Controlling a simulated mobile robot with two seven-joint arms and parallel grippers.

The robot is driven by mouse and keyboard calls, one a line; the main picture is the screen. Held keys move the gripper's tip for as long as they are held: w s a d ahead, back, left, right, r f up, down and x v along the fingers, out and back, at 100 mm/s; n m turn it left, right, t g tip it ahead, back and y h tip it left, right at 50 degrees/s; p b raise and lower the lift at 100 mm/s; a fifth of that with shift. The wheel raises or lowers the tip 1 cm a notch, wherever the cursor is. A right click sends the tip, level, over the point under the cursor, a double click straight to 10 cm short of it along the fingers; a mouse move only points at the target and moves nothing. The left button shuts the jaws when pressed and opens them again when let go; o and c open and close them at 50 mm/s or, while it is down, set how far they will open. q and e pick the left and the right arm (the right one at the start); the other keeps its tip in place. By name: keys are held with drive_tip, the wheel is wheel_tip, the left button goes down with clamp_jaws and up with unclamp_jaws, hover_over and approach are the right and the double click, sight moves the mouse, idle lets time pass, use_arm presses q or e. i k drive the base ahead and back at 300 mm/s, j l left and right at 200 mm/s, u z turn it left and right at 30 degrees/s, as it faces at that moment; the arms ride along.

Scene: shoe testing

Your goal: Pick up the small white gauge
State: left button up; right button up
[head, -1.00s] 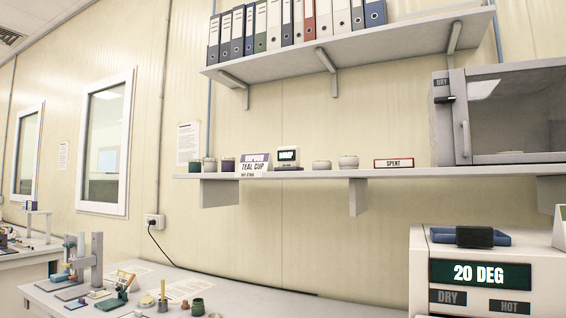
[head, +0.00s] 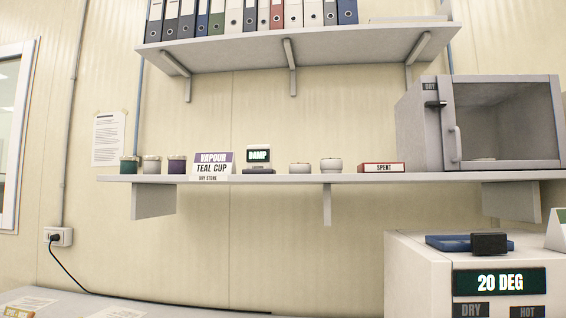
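A small white gauge (head: 258,167) with a dark screen reading "DAMP" in green stands on the lower wall shelf (head: 290,180). It is just right of a sign (head: 213,166) reading "VAPOUR TEAL CUP" and left of two small round white pots (head: 300,168). A gap separates it from the pots. Neither of my grippers shows in the head view.
Three lidded cups (head: 152,165) stand at the shelf's left end. A "SPENT" sign (head: 382,168) and a grey glass-fronted cabinet (head: 420,135) stand to the right. Above is a binder shelf (head: 300,47). A white machine (head: 415,280) reading "20 DEG" stands below right.

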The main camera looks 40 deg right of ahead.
sight(257, 157)
drive_tip(key=i+j+z, duration=0.45)
drive_tip(key=z, duration=0.25)
drive_tip(key=i+j+z, duration=0.15)
drive_tip(key=j+z, duration=0.2)
drive_tip(key=i+j+z, duration=0.1)
drive_tip(key=j+z, duration=0.3)
drive_tip(key=j, duration=0.1)
